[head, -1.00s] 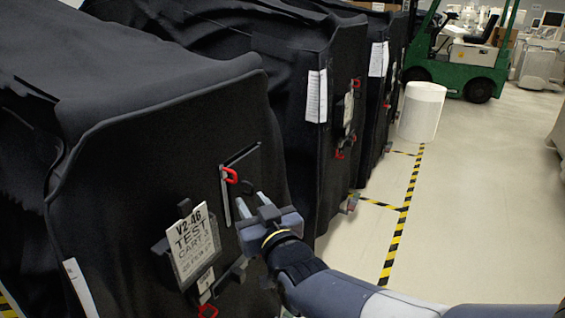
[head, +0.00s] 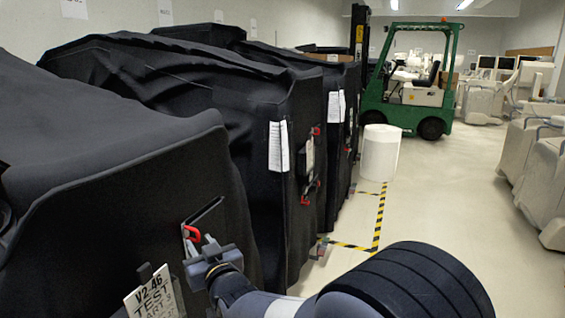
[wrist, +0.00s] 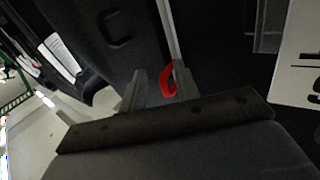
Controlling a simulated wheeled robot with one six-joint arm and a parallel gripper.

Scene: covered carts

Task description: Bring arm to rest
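My gripper (head: 199,245) is in front of the nearest black-covered cart (head: 120,215), just below and right of a red hook (head: 192,233) on its front. Its two fingers stand apart and nothing shows held in them. In the wrist view my gripper (wrist: 160,88) has the red hook (wrist: 169,80) in the gap between the fingers as seen; I cannot tell if they touch. My arm reaches in from the lower right. A white "V2-46 TEST CART" sign (head: 152,298) hangs below and left of the gripper, partly cut off by the frame.
More black-covered carts (head: 258,120) stand in a row behind, with paper sheets and red hooks. A white cylinder (head: 380,152) stands on the floor before a green forklift (head: 408,80). Yellow-black tape (head: 379,215) marks the floor. The aisle (head: 445,190) is clear; pale equipment (head: 540,165) lines the right.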

